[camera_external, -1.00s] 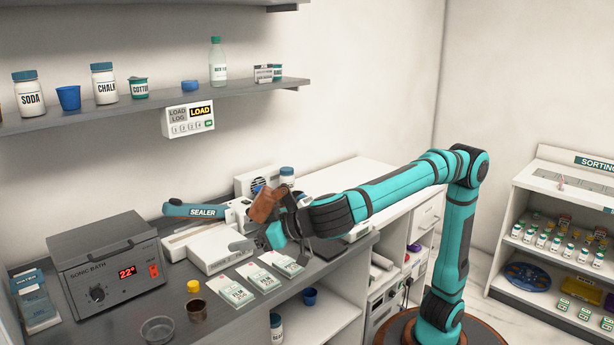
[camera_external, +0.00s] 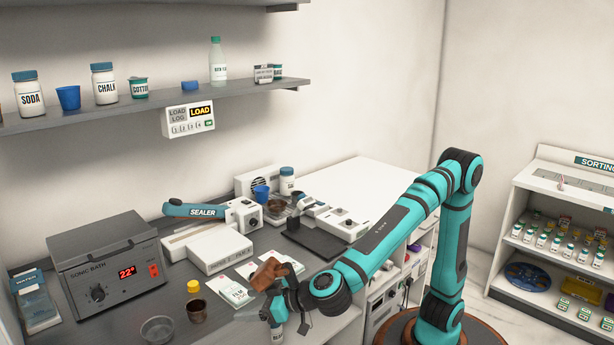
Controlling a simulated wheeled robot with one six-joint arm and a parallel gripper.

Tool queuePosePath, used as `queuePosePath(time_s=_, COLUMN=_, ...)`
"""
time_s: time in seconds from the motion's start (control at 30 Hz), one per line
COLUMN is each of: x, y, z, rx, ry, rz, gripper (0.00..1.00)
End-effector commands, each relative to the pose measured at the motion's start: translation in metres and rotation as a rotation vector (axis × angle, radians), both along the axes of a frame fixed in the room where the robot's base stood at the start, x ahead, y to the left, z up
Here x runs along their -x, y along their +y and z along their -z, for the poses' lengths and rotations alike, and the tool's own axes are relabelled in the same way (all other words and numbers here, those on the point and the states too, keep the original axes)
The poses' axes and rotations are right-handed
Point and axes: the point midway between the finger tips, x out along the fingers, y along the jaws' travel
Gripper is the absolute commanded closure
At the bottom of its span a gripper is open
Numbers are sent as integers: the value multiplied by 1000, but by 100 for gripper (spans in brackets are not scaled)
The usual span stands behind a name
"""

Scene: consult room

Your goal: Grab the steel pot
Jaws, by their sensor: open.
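No pot is plainly recognisable. The nearest match is a shallow round greyish dish (camera_external: 157,331) at the counter's front left; I cannot tell whether it is steel or glass. My gripper (camera_external: 272,316) is at the counter's front edge, well to the right of the dish and apart from it. It points downward, is open, and appears empty. Its fingertips are partly hidden by the hand and small in view.
A dark bottle with a yellow cap (camera_external: 195,302) stands right of the dish. The sonic bath (camera_external: 105,270) is behind it. White film packets (camera_external: 232,290) lie beside my gripper. The sealer (camera_external: 200,211) and a white box (camera_external: 213,250) stand farther back.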

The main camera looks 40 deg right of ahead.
Motion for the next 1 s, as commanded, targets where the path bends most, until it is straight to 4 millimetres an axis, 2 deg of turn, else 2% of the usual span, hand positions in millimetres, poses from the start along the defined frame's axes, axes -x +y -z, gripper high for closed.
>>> queuePosePath(time_s=0.17, x=-16, y=10, z=11, rx=1, ry=0, rz=2, gripper=27)
queuePosePath(time_s=0.63, x=-80, y=52, z=38, rx=0, ry=0, rz=3, gripper=27)
queuePosePath(time_s=1.0, x=-99, y=65, z=46, rx=0, ry=0, rz=1, gripper=27)
